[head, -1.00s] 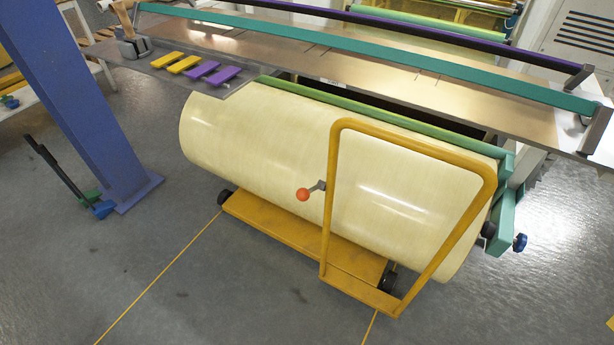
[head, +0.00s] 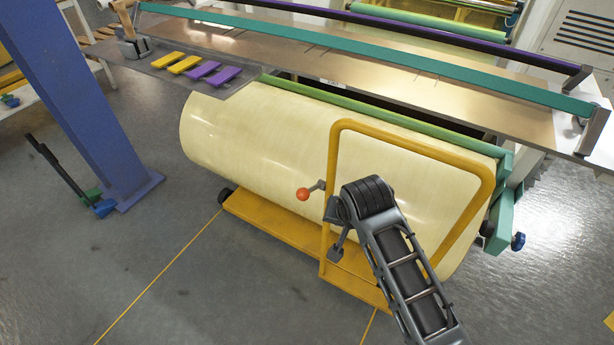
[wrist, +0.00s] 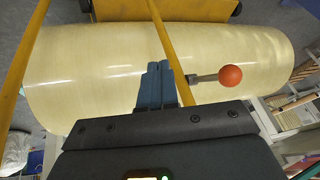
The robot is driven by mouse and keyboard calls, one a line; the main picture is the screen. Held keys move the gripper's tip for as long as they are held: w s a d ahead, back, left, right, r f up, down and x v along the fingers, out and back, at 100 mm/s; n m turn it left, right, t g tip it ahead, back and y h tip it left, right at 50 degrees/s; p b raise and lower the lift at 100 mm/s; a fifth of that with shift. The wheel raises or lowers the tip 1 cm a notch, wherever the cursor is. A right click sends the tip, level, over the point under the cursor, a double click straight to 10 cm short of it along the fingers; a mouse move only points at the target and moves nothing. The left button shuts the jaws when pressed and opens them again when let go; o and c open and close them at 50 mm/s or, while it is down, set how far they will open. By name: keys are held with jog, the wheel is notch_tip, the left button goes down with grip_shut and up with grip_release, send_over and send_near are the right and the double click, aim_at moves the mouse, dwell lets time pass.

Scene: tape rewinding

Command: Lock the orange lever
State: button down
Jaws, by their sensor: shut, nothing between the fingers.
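The orange lever (head: 303,194) is a round orange knob on a short grey rod, fixed to the left post of the yellow cart frame (head: 331,180). The rod sticks out to the left, with the knob slightly lower than its mount. In the wrist view the orange knob (wrist: 230,77) is right of my fingertips, its rod reaching close to them. My gripper (head: 337,252) is in front of the yellow post, below and right of the knob, apart from the knob. In the wrist view its blue fingers (wrist: 160,80) are together and hold nothing.
A large cream roll (head: 250,140) lies behind the frame on the yellow cart base (head: 265,222). A long table (head: 380,75) with a green bar (head: 300,38) runs above it. A blue column (head: 85,100) stands at left. The grey floor (head: 150,255) at front left is clear.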

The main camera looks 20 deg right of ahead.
jog(key=w+a+r+m+g, duration=0.1)
jog(key=w+r+g, duration=0.1)
jog(key=w+r, duration=0.3)
jog(key=w+a+r+m+g, duration=0.1)
jog(key=w+r, duration=0.5)
jog(key=r, duration=0.6)
jog(key=shift+w+a+r+m+g+y, duration=0.15)
jog(key=shift+w+m+g+y, duration=0.15)
jog(key=shift+m+g, duration=0.3)
send_near(312, 190)
jog(key=shift+s+a+f+p, duration=0.15)
jog(key=shift+a+f, duration=0.1)
jog(key=shift+f, duration=0.15)
jog(key=shift+s+a+f+p, duration=0.15)
jog(key=shift+a+f, duration=0.1)
jog(key=shift+f, duration=0.15)
jog(key=shift+s+a+f, duration=0.1)
jog(key=shift+a+f, duration=0.2)
jog(key=shift+f, duration=0.4)
jog(key=shift+a+f, duration=0.1)
